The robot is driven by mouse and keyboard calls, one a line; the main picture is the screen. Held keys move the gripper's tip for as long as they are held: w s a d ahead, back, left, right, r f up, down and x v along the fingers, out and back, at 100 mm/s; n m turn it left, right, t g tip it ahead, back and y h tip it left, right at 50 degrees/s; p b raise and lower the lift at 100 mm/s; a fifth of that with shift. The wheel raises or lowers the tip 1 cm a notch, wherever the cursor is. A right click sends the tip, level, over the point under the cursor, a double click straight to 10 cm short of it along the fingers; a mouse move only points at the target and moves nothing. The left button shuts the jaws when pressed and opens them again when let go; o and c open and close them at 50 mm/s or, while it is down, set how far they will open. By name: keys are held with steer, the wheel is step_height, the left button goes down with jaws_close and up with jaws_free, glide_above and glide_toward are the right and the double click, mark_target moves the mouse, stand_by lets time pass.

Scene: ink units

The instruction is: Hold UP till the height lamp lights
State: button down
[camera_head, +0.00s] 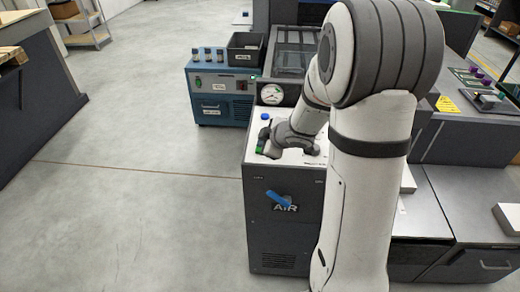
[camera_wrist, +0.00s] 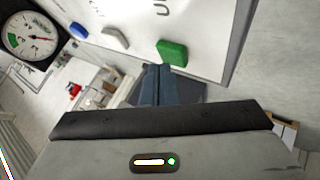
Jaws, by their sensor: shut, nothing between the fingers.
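The white control panel (camera_wrist: 215,45) has a blue button (camera_wrist: 78,30), a grey button (camera_wrist: 116,38) and a green button (camera_wrist: 172,52) in a row. Part of a printed word starting with "U" shows by the green button; the rest is cut off. My gripper (camera_wrist: 158,72) is shut and empty, its tips close beside the green button; I cannot tell whether they touch. In the head view the panel is on top of a dark cabinet (camera_head: 285,225), with the blue button (camera_head: 265,116) and the green button (camera_head: 259,149) at its left edge. I cannot make out a height lamp.
A round gauge (camera_wrist: 27,36) stands at the panel's back, also seen in the head view (camera_head: 272,93). A blue unit (camera_head: 218,97) with a dark bin (camera_head: 245,49) stands behind. Floor at left is clear.

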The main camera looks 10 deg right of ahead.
steer(key=shift+f+b, duration=0.35)
steer(key=shift+f, duration=0.1)
stand_by(0.6)
steer(key=shift+r, duration=0.1)
stand_by(4.5)
steer(key=shift+r+p, duration=0.75)
steer(key=shift+p, duration=0.25)
step_height(320, 180, up, 5)
steer(key=p, duration=0.5)
steer(key=shift+r, duration=0.1)
